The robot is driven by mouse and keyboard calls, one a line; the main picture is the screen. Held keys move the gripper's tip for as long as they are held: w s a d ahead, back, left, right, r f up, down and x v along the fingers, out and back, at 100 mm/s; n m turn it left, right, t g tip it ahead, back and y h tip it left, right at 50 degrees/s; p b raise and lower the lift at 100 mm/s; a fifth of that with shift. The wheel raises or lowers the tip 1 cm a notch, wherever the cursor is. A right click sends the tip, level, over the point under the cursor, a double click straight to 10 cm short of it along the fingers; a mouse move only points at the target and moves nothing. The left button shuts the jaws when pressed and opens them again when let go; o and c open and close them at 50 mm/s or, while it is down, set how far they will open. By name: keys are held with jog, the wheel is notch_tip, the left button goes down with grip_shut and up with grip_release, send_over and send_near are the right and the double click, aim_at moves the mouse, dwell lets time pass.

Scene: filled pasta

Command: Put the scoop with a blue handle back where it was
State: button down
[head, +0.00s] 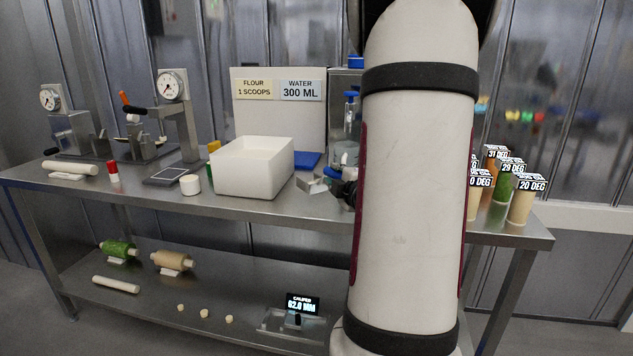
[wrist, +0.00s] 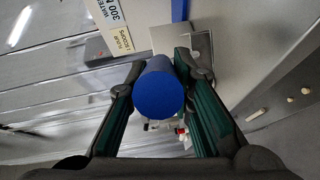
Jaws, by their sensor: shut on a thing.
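The scoop's blue handle (wrist: 158,92) points end-on toward the wrist camera, between the two fingers of my gripper (wrist: 160,85). My gripper is shut on it. In the head view the blue handle (head: 332,173) shows just left of my gripper (head: 342,182), which is mostly hidden behind my arm. A grey metal scoop head (head: 311,183) shows at the handle's left, over the table top. I cannot tell whether it touches the table.
The steel table (head: 250,206) holds a white bin (head: 252,168) left of the scoop and a blue flat object (head: 306,160) behind it. A sign board (head: 278,112) stands at the back. Labelled cylinders (head: 522,204) stand at the right. My arm hides the table's middle right.

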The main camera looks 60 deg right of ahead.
jog(key=shift+w+d+f+b, duration=0.15)
jog(key=shift+w+d+f, duration=0.65)
jog(key=shift+w+d, duration=0.85)
jog(key=shift+w+d+f+b, duration=0.2)
jog(key=shift+w+d+f, duration=0.55)
jog(key=shift+w+d, duration=0.9)
jog(key=shift+w+d+f+b, duration=0.15)
jog(key=shift+w+d+f, duration=0.65)
jog(key=shift+w+d, duration=0.85)
jog(key=shift+s+d+f, duration=0.15)
jog(key=shift+s+d, duration=0.15)
jog(key=shift+s, duration=0.05)
jog(key=c, duration=1.4)
grip_release()
jog(key=v, duration=1.2)
jog(key=shift+p, duration=0.35)
